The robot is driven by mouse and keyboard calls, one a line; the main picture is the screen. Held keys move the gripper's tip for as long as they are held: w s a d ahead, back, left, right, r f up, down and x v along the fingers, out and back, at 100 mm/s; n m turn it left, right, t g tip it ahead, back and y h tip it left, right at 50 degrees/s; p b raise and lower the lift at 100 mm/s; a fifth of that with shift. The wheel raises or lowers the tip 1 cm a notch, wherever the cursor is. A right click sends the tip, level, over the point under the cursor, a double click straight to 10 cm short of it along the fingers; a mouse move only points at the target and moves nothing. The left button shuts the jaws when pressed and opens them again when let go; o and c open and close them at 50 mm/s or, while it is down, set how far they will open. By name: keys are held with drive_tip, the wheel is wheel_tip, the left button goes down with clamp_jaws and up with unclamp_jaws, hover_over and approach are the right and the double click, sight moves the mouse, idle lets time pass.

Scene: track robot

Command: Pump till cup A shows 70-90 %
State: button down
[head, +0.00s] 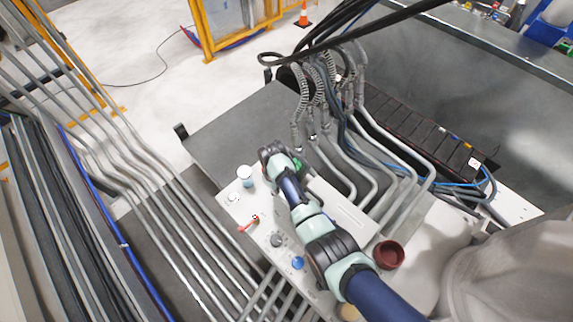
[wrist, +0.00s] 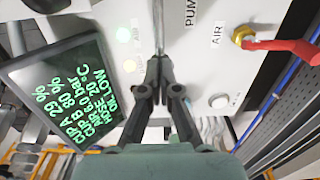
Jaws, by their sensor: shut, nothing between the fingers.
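In the wrist view a tilted dark display (wrist: 65,90) shows green text. Its cup A line seems to read 29 % and its cup B line 80 %. A metal rod (wrist: 159,25) runs up from the panel beside the PUMP lettering. My gripper (wrist: 159,62) is shut, its fingertips at the lower end of the rod with nothing held between them. Whether they touch the rod I cannot tell. In the head view my arm covers part of the pale control panel (head: 262,205), and the gripper is hidden.
A red-handled brass valve (wrist: 280,45) and a white button (wrist: 219,101) lie right of the gripper. In the head view the panel carries a small blue-and-white container (head: 245,175), a grey knob (head: 277,240) and a blue knob (head: 298,263). A dark red bowl (head: 389,254) stands right of my arm.

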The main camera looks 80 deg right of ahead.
drive_tip(key=shift+f+b, duration=0.3)
drive_tip(key=shift+f, duration=0.3)
drive_tip(key=shift+r+p, duration=2.4)
